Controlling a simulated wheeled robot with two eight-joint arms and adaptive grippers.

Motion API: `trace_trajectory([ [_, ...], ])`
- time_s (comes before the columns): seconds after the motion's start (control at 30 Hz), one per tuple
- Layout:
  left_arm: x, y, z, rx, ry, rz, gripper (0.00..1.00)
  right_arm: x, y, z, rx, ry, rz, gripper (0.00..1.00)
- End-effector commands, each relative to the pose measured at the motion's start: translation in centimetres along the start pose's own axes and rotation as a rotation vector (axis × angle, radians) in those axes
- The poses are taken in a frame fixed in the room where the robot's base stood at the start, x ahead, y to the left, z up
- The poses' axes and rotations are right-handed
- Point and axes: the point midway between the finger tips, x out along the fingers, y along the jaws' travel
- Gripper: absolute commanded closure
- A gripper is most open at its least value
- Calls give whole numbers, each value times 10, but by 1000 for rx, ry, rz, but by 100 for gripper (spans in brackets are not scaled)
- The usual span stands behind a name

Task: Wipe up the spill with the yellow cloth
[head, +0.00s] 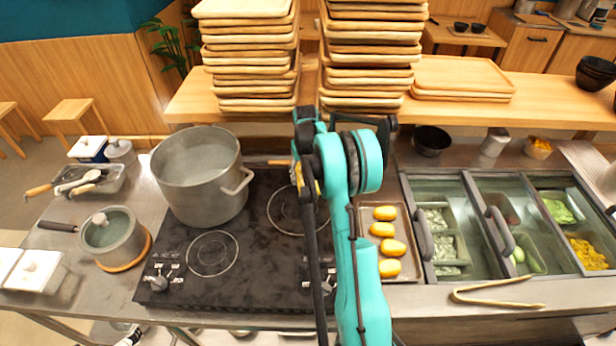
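A teal arm, which I take to be my right, rises from the bottom centre and reaches over the black stove (255,260). Its gripper end (304,172) is mostly hidden behind its own links, at the back of the stove near the right rear burner. A small patch of yellow (296,176) shows there beside the arm. It may be part of the yellow cloth, but I cannot tell whether the gripper holds it. No spill is clearly visible; the stove top looks dark and blotchy. My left gripper is not in view.
A large steel pot (200,180) stands on the stove's left rear. A saucepan (112,238) sits left of the stove. A tray (402,272) of yellow rolls lies to the right, then glass-lidded bins and tongs (497,293). Stacked wooden trays (250,60) stand behind.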

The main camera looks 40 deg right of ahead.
Motion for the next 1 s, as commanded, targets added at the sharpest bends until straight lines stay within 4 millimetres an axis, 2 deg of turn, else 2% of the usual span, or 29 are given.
trace_trajectory([
  [0.17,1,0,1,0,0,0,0,2,2,2,-2,-1,-3,75],
  [0.73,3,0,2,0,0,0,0,2,40,11,4,-2,1,75],
  [1.0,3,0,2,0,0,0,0,1,42,11,4,-1,1,75],
])
